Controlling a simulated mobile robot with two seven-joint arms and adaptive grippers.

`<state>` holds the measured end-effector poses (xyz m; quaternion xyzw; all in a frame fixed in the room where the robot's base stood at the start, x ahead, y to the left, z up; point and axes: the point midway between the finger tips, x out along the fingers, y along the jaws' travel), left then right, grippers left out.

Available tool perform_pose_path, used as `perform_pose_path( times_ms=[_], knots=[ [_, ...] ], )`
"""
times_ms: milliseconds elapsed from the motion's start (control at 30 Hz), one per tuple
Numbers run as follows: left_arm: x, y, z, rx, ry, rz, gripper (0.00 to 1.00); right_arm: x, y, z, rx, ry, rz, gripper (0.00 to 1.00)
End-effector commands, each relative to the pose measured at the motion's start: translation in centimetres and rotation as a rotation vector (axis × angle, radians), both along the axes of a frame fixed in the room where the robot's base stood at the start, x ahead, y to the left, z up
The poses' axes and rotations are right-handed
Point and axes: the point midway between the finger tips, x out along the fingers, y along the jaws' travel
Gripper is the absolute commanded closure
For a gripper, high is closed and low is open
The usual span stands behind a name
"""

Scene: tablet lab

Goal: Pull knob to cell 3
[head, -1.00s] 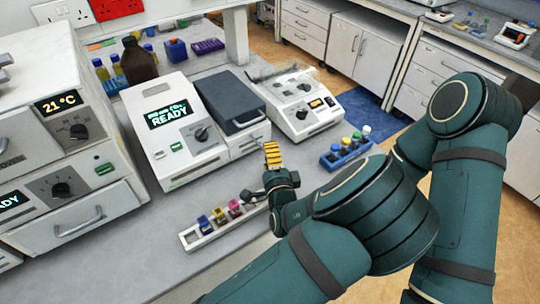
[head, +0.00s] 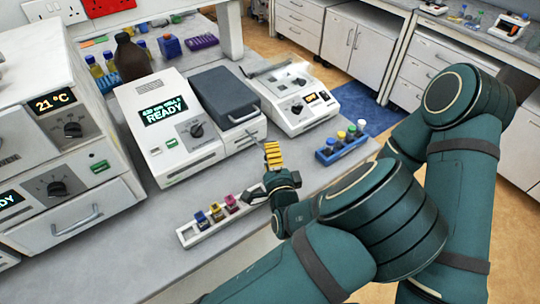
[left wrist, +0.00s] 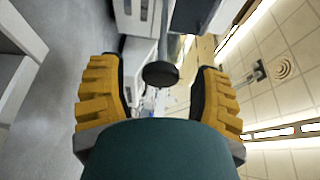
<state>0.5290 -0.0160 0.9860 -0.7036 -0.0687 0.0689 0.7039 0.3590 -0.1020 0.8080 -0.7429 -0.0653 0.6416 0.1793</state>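The knob (left wrist: 161,74) is a dark round disc on the end of a grey rod in the left wrist view. The rod runs from a white instrument toward my camera. My left gripper (left wrist: 158,80) has its two yellow fingers wide apart, with the knob between them and a gap on each side. In the head view the left gripper (head: 273,155) is in front of the white instrument (head: 180,155) with a lit READY display. I cannot make out the knob there. The small upper line of the display is hard to read. My right gripper is not in view.
A white rack (head: 187,239) with several coloured vials lies on the grey bench left of the gripper. A blue rack (head: 342,150) with coloured caps stands to the right. Another white instrument (head: 290,100) is behind it. A white oven-like unit (head: 75,160) fills the left side.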

Motion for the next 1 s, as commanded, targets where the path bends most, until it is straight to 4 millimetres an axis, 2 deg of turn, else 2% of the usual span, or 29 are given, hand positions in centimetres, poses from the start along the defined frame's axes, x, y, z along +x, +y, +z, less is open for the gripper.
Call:
perform_pose_path(
  times_ms=[267,700,1000],
  knots=[
    [-0.3,0.0,0.0,0.0,0.0,0.0,0.36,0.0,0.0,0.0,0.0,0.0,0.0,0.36],
    [-6.3,-1.3,0.0,-0.001,0.0,-0.002,0.36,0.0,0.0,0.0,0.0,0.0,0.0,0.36],
    [-7.4,-1.4,0.0,-0.001,-0.001,0.001,0.36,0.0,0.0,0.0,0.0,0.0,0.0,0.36]
  ],
)
